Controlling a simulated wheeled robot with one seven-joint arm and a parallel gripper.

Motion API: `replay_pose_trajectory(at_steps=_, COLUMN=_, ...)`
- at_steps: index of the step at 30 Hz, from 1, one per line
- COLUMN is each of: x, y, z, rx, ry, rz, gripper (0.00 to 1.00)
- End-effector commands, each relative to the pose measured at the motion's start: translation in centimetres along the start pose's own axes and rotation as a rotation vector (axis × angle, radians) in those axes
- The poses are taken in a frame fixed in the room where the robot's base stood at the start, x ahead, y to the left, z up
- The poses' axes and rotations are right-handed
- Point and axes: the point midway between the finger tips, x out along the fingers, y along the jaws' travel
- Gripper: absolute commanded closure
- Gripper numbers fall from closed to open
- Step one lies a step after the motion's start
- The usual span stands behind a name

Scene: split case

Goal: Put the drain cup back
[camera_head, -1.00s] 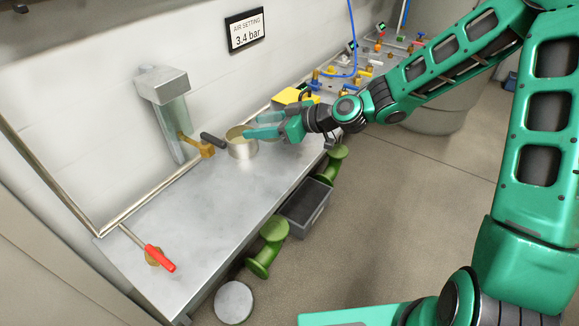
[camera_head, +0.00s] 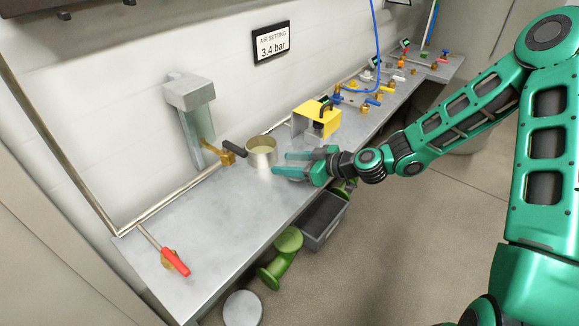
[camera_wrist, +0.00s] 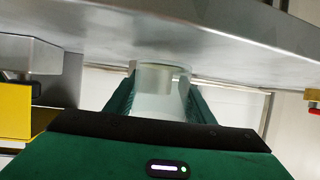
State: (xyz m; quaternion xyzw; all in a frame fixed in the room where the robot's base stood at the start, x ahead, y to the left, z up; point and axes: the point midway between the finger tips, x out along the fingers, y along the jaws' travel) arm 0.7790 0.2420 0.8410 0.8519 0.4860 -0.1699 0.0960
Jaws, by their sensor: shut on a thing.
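The valve sits at the foot of a grey-topped clear case (camera_head: 196,125) against the wall. My gripper (camera_head: 280,163) comes in low from the right and is shut on the cup. In the wrist view the cup (camera_wrist: 155,78) shows between the two green fingers, with the bench surface across the top. The exact finger contact is hard to see.
A yellow box (camera_head: 318,118) stands on the bench behind my gripper. A red-handled valve (camera_head: 175,261) is at the near left end. Several small fittings lie at the far end. A grey bin (camera_head: 322,222) and green stands (camera_head: 279,262) are below the front edge. The near bench is mostly clear.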

Motion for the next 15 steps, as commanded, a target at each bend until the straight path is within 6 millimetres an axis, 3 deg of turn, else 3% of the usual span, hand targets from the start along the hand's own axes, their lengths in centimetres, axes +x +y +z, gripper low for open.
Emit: replay_pose_trajectory(at_steps=15, x=0.6, y=-0.16, z=1.07, rx=-0.002, ry=0.0, rz=-0.002, gripper=0.81)
